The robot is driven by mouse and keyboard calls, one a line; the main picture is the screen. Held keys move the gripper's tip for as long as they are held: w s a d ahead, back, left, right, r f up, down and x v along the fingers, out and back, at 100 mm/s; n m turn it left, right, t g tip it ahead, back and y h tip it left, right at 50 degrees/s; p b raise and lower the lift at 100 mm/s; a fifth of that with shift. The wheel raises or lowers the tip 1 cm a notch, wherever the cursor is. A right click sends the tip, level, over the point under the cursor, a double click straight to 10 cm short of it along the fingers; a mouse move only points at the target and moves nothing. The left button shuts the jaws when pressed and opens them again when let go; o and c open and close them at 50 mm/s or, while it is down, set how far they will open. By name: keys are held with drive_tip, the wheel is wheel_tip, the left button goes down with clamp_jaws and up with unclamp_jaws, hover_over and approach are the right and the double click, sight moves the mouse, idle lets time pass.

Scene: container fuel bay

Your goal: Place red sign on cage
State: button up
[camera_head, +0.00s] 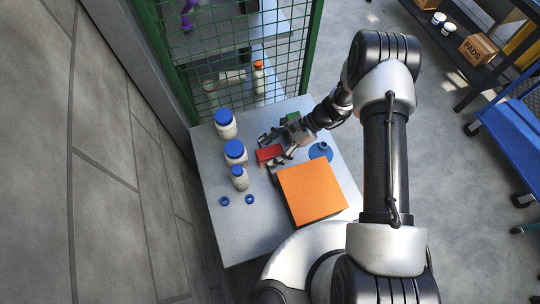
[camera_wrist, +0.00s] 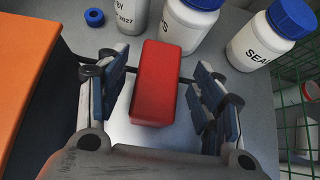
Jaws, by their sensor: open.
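The red sign (camera_head: 270,153) shows as a red block above the grey table, near the bottles. In the wrist view the red block (camera_wrist: 158,88) lies between the two finger sets of my gripper (camera_wrist: 156,75), with a visible gap on each side. My gripper (camera_head: 277,145) is open around it; the fingers do not appear to touch it. Whether the block rests on the table is hard to tell. The cage (camera_head: 240,28) has green mesh and stands behind the table; its mesh also shows at the right in the wrist view (camera_wrist: 295,120).
An orange-topped box (camera_head: 311,190) and a blue round item (camera_head: 321,151) lie to the right. Inside the cage is an orange-capped bottle (camera_head: 258,77). The table's front left (camera_head: 240,238) is clear.

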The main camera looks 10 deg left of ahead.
sight(261, 158)
drive_tip(key=b+x, duration=0.1)
drive_tip(key=x, duration=0.4)
drive_tip(key=shift+s+f, duration=0.1)
drive_tip(key=shift+s, duration=0.05)
drive_tip(key=shift+c, duration=0.3)
drive_tip(key=c, duration=1.2)
wheel_tip(261, 158, up, 20)
drive_tip(key=p, duration=0.4)
drive_tip(key=shift+p, duration=0.3)
drive_tip(key=shift+c, duration=0.2)
drive_tip(key=w+d+r+m+t+b, duration=0.1)
drive_tip(key=w+d+r+m+t, duration=0.15)
drive_tip(key=d+m+t, duration=0.4)
drive_tip(key=w+d+r+m+t+b, duration=0.1)
drive_tip(key=w+d+r+m, duration=0.2)
drive_tip(key=d, duration=0.7)
drive_tip(key=w+d+r+m+t+b, duration=0.15)
drive_tip(key=w+d+m+t, duration=0.3)
drive_tip(key=d, duration=0.45)
wheel_tip(261, 158, up, 10)
drive_tip(key=w+m+t+h, duration=0.2)
drive_tip(key=m+t+h, duration=0.1)
drive_tip(key=m+h, duration=0.3)
drive_tip(key=shift+m+t, duration=0.4)
drive_tip(key=shift+m, duration=0.1)
